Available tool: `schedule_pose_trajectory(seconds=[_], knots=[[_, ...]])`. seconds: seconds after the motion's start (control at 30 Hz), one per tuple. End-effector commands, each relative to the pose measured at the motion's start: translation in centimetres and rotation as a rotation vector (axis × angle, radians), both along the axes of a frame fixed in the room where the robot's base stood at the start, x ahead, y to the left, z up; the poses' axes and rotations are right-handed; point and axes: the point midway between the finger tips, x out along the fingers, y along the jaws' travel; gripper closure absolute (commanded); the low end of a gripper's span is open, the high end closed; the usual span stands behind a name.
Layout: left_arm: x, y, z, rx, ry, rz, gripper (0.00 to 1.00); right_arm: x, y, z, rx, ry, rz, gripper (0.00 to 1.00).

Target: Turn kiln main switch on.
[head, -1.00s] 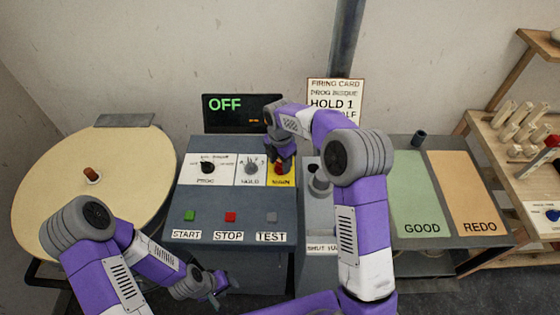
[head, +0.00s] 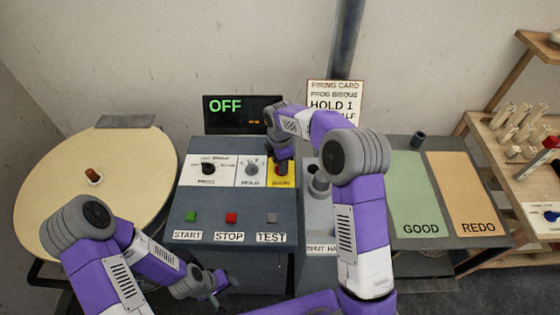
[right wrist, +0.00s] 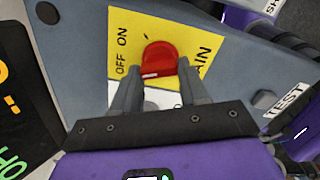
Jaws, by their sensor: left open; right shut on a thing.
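The kiln main switch is a red round knob (right wrist: 160,58) on a yellow plate (right wrist: 205,22) marked OFF, ON and MAIN. In the right wrist view the knob sits between the fingertips of my right gripper (right wrist: 160,74), which is shut on it. A pale mark shows on the knob's near side. In the head view my right gripper (head: 281,163) comes down over the yellow plate (head: 281,182) and hides most of the knob. The display (head: 240,114) reads OFF in green. My left gripper (head: 222,289) is open and empty, low in front of the console.
The console (head: 205,222) also has PROG and HOLD dials left of the main switch and START, STOP and TEST buttons below. A round cream table (head: 55,195) stands left. GOOD (head: 415,190) and REDO (head: 460,185) mats lie right, with a wooden rack beyond.

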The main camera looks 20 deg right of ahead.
Motion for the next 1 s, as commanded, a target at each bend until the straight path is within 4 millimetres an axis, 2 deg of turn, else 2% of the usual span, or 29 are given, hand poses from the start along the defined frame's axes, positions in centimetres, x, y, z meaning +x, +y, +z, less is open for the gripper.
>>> schedule_pose_trajectory(seconds=[1.0], knots=[[0.0, 0.0, 1.2, 0.0, 0.0, 0.0, 0.57, 0.3, -0.2, 0.1, -0.001, -0.002, -0.947, 0.87]])
